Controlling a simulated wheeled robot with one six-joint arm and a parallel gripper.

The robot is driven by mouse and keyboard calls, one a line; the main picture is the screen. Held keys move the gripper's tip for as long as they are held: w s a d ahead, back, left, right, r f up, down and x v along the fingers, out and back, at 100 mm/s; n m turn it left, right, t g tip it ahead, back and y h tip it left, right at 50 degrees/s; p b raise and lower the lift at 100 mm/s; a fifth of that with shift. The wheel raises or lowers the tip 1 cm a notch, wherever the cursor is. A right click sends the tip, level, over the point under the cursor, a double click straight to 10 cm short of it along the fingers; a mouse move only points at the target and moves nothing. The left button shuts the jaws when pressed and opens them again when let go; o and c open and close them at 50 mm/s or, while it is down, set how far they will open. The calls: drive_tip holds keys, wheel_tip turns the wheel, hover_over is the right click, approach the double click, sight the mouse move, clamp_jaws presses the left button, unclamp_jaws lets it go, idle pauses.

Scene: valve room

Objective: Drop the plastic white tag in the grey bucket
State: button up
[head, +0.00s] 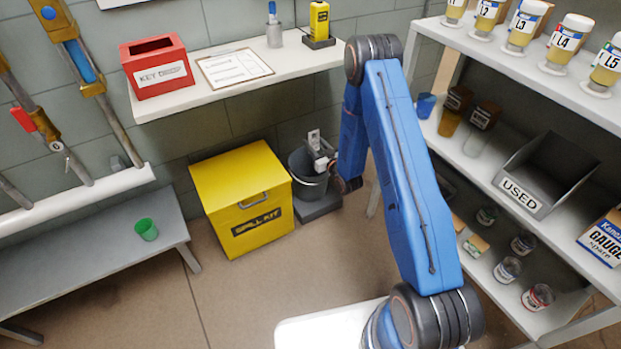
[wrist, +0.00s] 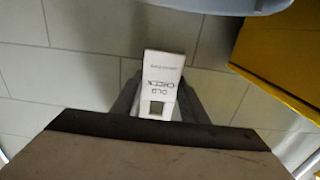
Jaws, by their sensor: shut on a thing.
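The white tag (head: 314,139) is held by my gripper (head: 322,158) over the grey bucket (head: 307,186) in the head view. In the wrist view the tag (wrist: 160,82) sits between the two fingers of my gripper (wrist: 158,100), its printed words upside down, with a small square hole. A grey curved edge at the top of the wrist view may be the bucket; I cannot tell.
The yellow spill kit box (head: 243,203) stands close to the bucket; its edge shows in the wrist view (wrist: 285,55). A wall shelf (head: 215,93) hangs above. The shelving with the USED bin (head: 545,175) is at right, a bench (head: 90,250) at left.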

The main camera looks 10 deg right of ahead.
drive_tip(key=shift+f, duration=2.75)
drive_tip(key=o, duration=1.1)
drive_tip(key=v, duration=1.7)
drive_tip(key=shift+s, duration=0.2)
drive_tip(key=shift+r, duration=0.1)
